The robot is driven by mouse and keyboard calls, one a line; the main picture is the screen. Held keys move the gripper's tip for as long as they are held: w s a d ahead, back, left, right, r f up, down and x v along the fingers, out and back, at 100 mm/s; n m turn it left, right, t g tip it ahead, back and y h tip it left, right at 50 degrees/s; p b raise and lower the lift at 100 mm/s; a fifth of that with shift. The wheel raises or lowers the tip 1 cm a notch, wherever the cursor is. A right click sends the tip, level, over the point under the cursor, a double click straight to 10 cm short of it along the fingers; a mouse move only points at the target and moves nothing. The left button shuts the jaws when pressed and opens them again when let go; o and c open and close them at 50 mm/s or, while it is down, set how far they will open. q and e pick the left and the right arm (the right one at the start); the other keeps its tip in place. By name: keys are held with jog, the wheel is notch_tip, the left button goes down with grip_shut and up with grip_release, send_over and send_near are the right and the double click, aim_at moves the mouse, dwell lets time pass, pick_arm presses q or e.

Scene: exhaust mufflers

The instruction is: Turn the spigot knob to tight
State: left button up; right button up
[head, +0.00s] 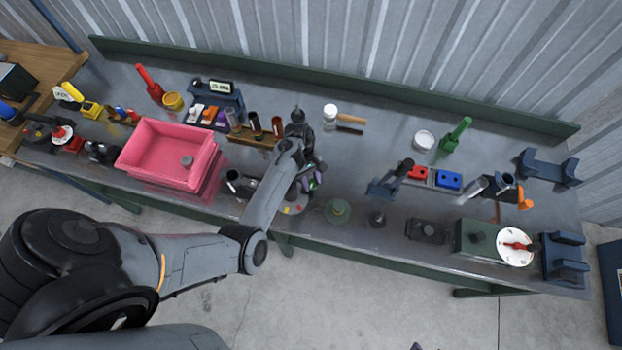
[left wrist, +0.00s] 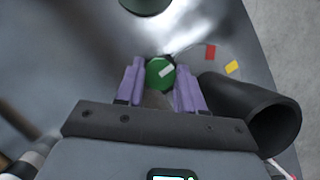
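The spigot knob (left wrist: 160,73) is a round green disc with a white line, seen in the left wrist view. The line slants up to the right, roughly toward a red mark (left wrist: 210,52); a yellow mark (left wrist: 232,67) lies farther right. My left gripper (left wrist: 160,82) has its two purple fingers on either side of the knob, very close to its edges. I cannot tell whether they press on it. In the head view, my left gripper (head: 309,182) is low at the bench's front edge, and my arm hides most of the knob. My right gripper is not in view.
A black tube (left wrist: 262,112) opens just right of the fingers in the left wrist view. A white dial (head: 515,246) is at far right.

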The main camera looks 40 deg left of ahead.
pick_arm(q)
jog(key=shift+c, duration=1.3)
